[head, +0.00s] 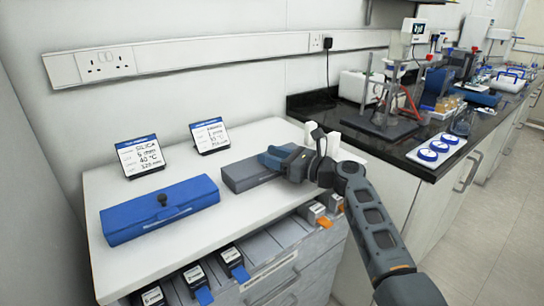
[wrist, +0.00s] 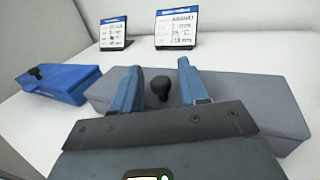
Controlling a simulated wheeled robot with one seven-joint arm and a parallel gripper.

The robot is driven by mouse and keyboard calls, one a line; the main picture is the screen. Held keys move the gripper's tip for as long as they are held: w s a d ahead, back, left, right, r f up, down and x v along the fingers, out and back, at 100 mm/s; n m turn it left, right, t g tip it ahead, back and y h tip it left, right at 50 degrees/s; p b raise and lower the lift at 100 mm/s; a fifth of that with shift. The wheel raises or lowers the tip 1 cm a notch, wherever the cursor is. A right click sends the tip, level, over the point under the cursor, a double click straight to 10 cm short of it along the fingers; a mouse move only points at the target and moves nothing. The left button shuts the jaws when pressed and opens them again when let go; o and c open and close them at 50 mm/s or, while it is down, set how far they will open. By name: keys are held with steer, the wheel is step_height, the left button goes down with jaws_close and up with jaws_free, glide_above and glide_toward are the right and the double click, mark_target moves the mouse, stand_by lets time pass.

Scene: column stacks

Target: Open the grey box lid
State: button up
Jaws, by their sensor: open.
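The grey box (head: 247,174) lies on the white worktop, right of the blue box, with its lid down. In the wrist view the grey box (wrist: 250,105) spans the middle, and a black knob (wrist: 160,84) stands on its lid. My gripper (head: 268,158) is over the grey box in the head view and hides part of it. In the wrist view my gripper (wrist: 157,75) is open, with one blue finger on each side of the knob; I cannot tell whether either touches it.
A closed blue box (head: 160,209) with a black knob lies to the left. Two label stands (head: 141,156) (head: 210,136) stand behind the boxes. Drawers (head: 270,265) with several small labelled units are below the front edge. A black bench (head: 410,145) with lab equipment is at right.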

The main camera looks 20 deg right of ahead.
jaws_close()
stand_by(0.5)
